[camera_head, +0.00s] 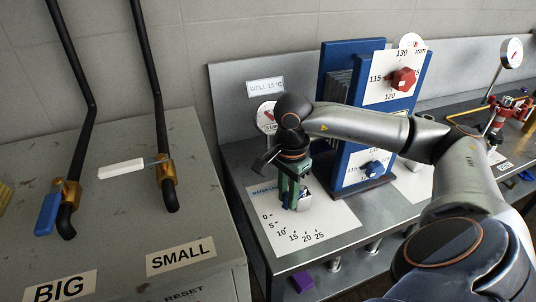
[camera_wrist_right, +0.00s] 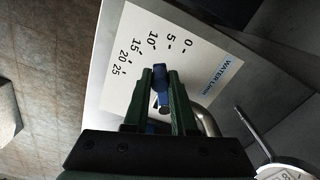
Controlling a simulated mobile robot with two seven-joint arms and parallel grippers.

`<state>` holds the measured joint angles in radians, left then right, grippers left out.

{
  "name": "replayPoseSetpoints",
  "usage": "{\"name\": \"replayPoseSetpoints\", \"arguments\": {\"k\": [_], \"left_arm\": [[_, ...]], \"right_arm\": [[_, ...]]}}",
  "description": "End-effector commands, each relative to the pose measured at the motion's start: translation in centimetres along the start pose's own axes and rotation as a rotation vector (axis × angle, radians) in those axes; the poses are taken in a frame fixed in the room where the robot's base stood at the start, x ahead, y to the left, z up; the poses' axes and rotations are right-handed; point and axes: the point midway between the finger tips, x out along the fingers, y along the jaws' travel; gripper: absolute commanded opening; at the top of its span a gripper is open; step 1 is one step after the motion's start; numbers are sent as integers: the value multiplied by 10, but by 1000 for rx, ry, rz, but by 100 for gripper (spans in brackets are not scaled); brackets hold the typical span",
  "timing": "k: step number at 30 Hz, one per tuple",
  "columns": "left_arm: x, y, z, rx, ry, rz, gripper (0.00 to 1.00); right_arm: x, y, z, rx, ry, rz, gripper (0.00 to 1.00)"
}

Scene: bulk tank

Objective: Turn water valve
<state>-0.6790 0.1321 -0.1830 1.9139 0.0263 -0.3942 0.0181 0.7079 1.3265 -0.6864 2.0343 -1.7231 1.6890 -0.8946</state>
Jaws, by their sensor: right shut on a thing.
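The water valve's white scale plate (camera_head: 325,222) lies on the metal bench, marked from 0 to 25. It also shows in the wrist view (camera_wrist_right: 130,40), with the label "WATER L/min". My right gripper (camera_head: 291,202) points down over the plate. In the wrist view its dark green fingers (camera_wrist_right: 161,78) are shut on the valve's blue handle (camera_wrist_right: 160,76). The handle points toward the scale numbers, roughly near 10 to 15. A bent metal pipe (camera_wrist_right: 208,121) is partly hidden behind the fingers. My left gripper is not in view.
A blue plate heat exchanger (camera_head: 348,130) stands behind, with a red knob (camera_head: 403,79) and a lower blue knob (camera_head: 373,168). A round gauge (camera_head: 266,117) is close behind my wrist. A grey cabinet (camera_head: 110,200) with blue and white levers stands left.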

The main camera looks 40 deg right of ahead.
Motion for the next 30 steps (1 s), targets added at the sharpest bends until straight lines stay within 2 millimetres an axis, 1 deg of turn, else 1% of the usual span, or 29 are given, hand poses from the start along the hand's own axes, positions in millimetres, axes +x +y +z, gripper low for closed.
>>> {"name": "replayPoseSetpoints", "arguments": {"k": [1, 3, 7, 14, 15, 21, 23, 30], "left_arm": [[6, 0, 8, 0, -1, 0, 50], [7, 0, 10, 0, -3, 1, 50], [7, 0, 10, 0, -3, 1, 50], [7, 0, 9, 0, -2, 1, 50], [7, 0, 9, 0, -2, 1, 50], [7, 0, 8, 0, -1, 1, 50], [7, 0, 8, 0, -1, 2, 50], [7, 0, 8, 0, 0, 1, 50]], "right_arm": [[5, 5, -2, -30, 2, 3, 0], [3, 7, -2, -71, -1, 1, 0], [1, 8, -2, -101, -4, 2, 0], [0, 8, -1, -101, -5, 2, 0], [0, 8, -1, -100, -5, 1, 26], [0, 8, -1, -100, -5, 0, 49], [0, 8, -1, -100, -5, -1, 55], [-1, 7, -1, -100, -4, -2, 55]]}}
